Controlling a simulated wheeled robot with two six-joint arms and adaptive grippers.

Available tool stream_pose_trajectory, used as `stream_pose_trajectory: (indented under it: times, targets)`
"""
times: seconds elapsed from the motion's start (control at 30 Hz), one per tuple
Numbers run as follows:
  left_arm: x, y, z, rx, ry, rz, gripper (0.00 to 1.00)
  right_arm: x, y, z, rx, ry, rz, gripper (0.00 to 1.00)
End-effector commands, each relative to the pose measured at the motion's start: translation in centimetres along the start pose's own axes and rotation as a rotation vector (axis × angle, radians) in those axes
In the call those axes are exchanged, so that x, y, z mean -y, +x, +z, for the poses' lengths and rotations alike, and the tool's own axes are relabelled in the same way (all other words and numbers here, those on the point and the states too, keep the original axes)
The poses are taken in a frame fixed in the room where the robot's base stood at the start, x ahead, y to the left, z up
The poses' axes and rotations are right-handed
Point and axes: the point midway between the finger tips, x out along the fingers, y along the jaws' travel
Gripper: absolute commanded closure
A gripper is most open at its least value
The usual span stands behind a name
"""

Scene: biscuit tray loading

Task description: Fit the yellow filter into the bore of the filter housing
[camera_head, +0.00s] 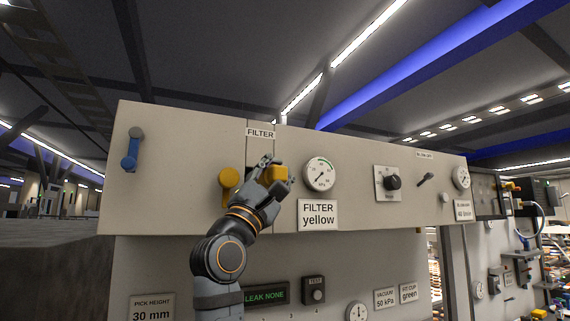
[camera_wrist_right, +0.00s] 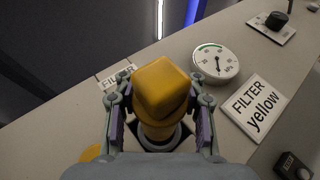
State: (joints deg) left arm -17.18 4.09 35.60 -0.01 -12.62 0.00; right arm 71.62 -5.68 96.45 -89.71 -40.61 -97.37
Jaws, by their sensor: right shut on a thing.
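The yellow filter (camera_wrist_right: 162,88) has a blocky head and a narrower round lower part. My right gripper (camera_wrist_right: 160,102) is shut on it, one finger on each side of the head. In the head view the filter (camera_head: 274,174) shows partly behind my right gripper's fingers, at the panel under the FILTER label. In the right wrist view the filter's lower end meets a grey ring, which I take as the filter housing (camera_wrist_right: 181,137), with a dark patch around it. How deep the filter sits in the bore is hidden. My left gripper is not in view.
A yellow knob-like part (camera_head: 229,181) sits just left of my right gripper. A round gauge (camera_head: 319,174) and a "FILTER yellow" sign (camera_head: 318,215) are close on the right. A blue handle (camera_head: 132,149) is at the panel's left end. A black knob (camera_head: 392,182) is farther right.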

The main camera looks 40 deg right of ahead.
Motion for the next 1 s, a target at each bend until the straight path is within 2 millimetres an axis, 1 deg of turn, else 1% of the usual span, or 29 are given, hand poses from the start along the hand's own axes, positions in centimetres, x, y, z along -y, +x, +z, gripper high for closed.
stream_pose_trajectory:
  times: [0.1,0.23,1.0]
  targets:
    - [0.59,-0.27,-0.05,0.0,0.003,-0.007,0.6,-0.02,0.33,-0.66,0.0,-0.001,0.0,1.0]
    - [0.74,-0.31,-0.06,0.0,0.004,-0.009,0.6,0.02,0.41,-0.97,0.0,0.0,0.0,1.0]
    - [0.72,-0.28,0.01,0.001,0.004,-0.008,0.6,0.08,0.43,-0.99,0.0,0.001,0.0,1.0]
